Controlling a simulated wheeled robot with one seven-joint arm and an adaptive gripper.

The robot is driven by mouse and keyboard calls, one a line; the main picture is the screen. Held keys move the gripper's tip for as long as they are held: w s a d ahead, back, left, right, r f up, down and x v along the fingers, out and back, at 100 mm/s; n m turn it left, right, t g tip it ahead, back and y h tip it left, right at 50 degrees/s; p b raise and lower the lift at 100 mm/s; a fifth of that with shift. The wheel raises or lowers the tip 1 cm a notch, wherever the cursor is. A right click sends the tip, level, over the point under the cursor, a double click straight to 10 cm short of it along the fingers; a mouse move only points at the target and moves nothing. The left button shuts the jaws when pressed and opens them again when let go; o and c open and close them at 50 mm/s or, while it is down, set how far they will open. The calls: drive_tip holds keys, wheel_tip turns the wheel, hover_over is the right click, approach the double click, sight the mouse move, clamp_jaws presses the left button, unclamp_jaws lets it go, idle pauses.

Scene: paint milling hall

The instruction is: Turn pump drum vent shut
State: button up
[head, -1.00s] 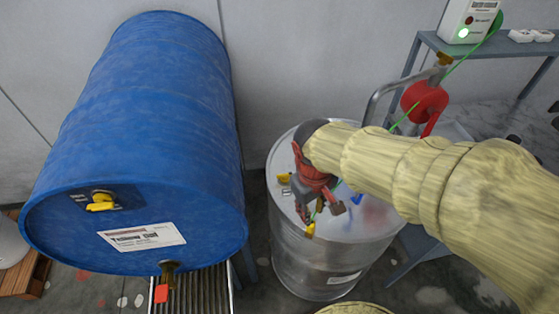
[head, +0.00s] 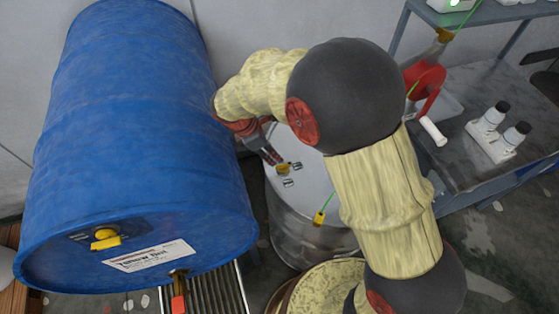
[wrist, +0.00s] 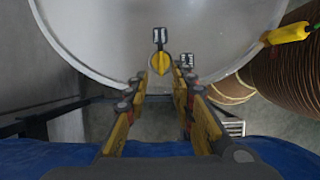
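The pump drum (head: 300,190) is the steel drum with a pale lid. Its yellow vent (head: 282,169) sits on the lid beside small labels; in the wrist view the vent (wrist: 158,63) lies between the fingertip lines, a little ahead of them. My gripper (head: 271,156) reaches down to the lid at its left side, close to the vent. In the wrist view my gripper (wrist: 159,74) is open, one finger on either side of the vent. I cannot tell whether either finger touches it.
A large blue drum (head: 130,110) lies left, close to my gripper, with its own yellow vent (head: 106,239) and a red-handled tap (head: 178,302). A yellow clamp (head: 319,218) with green wire grips the steel drum's rim. A grey bench (head: 515,165) with white-based bottles stands right.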

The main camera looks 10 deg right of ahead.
sight(282, 165)
drive_tip(key=b+x, duration=0.1)
drive_tip(key=x, duration=0.6)
drive_tip(key=shift+s+d+f+b, duration=0.1)
drive_tip(key=shift+d+f+b, duration=0.05)
drive_tip(key=shift+f+b, duration=0.15)
drive_tip(key=shift+r, duration=0.1)
clamp_jaws()
